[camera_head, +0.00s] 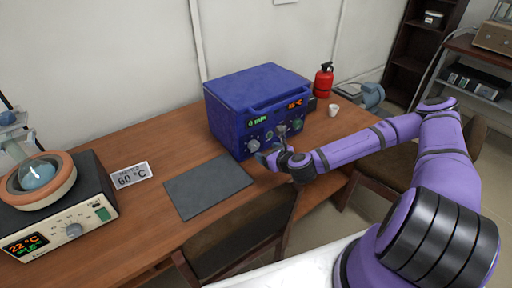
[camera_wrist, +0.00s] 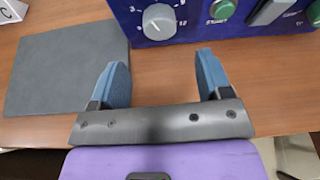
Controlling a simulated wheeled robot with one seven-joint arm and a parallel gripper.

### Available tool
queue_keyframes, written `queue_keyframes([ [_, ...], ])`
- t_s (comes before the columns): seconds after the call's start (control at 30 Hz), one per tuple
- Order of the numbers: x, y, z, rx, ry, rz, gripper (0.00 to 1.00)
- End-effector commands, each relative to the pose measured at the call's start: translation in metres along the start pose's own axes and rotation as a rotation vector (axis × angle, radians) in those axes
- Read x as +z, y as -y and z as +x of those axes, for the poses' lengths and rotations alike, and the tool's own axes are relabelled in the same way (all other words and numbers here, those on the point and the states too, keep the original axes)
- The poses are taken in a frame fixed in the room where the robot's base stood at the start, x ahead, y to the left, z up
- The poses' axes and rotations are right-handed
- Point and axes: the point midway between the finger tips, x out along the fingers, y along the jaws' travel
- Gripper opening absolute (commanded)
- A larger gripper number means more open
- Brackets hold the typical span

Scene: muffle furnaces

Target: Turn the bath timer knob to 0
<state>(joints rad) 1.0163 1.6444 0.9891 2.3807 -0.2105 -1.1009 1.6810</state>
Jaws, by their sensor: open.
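A grey round knob (camera_wrist: 160,21) sits at the left of the blue device's front panel, with a printed number scale around it that includes 3 and 12. I cannot read which mark it points to, nor any timer label. In the head view the knob (camera_head: 253,145) shows on the blue device (camera_head: 228,128), which has a lit orange display. My gripper (camera_wrist: 161,62) is open and empty, its two blue fingers apart and pointing toward the panel. The knob lies ahead of the gap between them, not touched. In the head view my gripper (camera_head: 266,158) is close before the panel.
Green buttons (camera_wrist: 221,11) and a grey switch (camera_wrist: 270,11) sit right of the knob. A dark mat (camera_head: 208,187) lies on the table, with a 60 °C card (camera_head: 131,175) beside it. A heater (camera_head: 62,220) reading 22 °C stands left; a red extinguisher (camera_head: 323,82) stands behind right.

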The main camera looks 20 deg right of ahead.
Motion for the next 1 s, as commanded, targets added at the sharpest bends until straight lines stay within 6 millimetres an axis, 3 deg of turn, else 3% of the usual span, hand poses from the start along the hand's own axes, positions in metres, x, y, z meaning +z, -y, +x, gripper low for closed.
queue_keyframes([
  [0.2, 0.000, -0.001, 0.041, 0.001, 0.001, 0.000, 0.71],
  [0.4, 0.000, -0.001, 0.066, 0.001, 0.000, 0.000, 0.71],
  [0.87, 0.000, 0.000, 0.078, 0.001, 0.000, 0.001, 0.71],
  [1.0, 0.000, 0.000, 0.078, 0.001, 0.000, 0.001, 0.42],
])
